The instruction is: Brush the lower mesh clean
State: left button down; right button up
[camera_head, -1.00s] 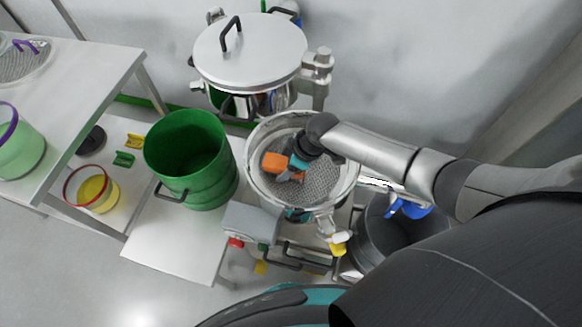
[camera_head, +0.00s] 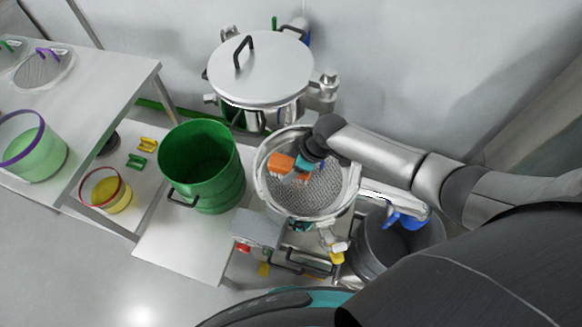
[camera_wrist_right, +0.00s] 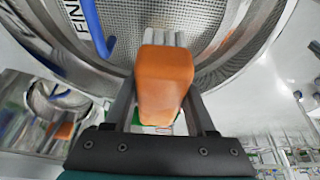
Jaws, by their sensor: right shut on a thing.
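The lower mesh (camera_head: 322,193) is a grey woven disc inside a round steel ring (camera_head: 262,195) in the middle of the head view. It also shows at the top of the wrist view (camera_wrist_right: 160,14). My right gripper (camera_head: 298,170) is shut on a brush with an orange block handle (camera_head: 281,163); the handle fills the middle of the wrist view (camera_wrist_right: 165,85). The brush is over the far left part of the mesh, inside the ring. Whether its bristles touch the mesh I cannot tell. My left gripper is out of view.
A lidded steel vessel (camera_head: 260,70) stands behind the ring. A green drum (camera_head: 200,165) stands to its left, and a dark bucket (camera_head: 375,240) to its right. A table (camera_head: 110,95) with a mesh screen and tubs is at far left. A blue handle (camera_wrist_right: 97,25) shows near the ring.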

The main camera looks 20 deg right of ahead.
aim_at(291, 163)
notch_tip(291, 163, up, 3)
jog(key=p, duration=0.3)
jog(key=shift+r, duration=0.1)
dwell(0.3)
jog(key=shift+f, duration=0.2)
